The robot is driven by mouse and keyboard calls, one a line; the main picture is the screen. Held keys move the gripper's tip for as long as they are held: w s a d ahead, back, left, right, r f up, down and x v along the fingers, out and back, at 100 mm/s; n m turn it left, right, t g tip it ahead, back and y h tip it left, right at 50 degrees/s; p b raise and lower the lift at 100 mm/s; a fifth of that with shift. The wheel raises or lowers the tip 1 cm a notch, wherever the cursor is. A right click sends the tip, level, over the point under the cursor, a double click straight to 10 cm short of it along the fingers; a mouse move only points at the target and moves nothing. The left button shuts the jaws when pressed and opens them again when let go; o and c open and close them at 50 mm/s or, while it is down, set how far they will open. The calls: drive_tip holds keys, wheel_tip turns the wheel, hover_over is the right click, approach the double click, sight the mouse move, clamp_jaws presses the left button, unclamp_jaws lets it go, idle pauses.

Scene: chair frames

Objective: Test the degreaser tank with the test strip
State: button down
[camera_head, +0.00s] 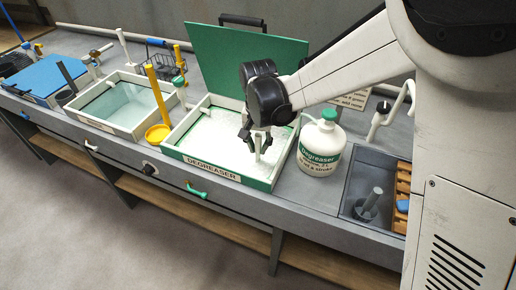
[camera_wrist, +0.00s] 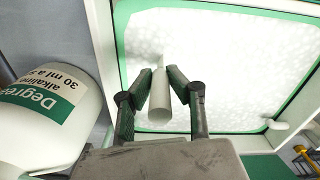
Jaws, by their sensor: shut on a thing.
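The degreaser tank (camera_head: 228,175) has a white and green rim, a "DEGREASER" label in front and whitish foamy liquid inside. Its green lid (camera_head: 225,55) stands open at the back. My gripper (camera_head: 258,136) is over the right part of the tank, pointing down. It is shut on a white cylindrical piece with a thinner end, seemingly the test strip (camera_wrist: 162,93). In the wrist view the fingers (camera_wrist: 161,88) close on both sides of it, with the foam (camera_wrist: 215,55) behind. I cannot tell whether its lower end touches the liquid.
A white degreaser jug (camera_head: 320,150) with a green cap stands close to the tank's right. A grey sink (camera_head: 350,192) is further right. To the left are a yellow ladle (camera_head: 158,132), a clear-liquid tank (camera_head: 118,104) and a blue lid (camera_head: 48,77).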

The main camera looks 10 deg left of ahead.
drive_tip(key=shift+r+p, duration=3)
drive_tip(key=shift+r, duration=3.1)
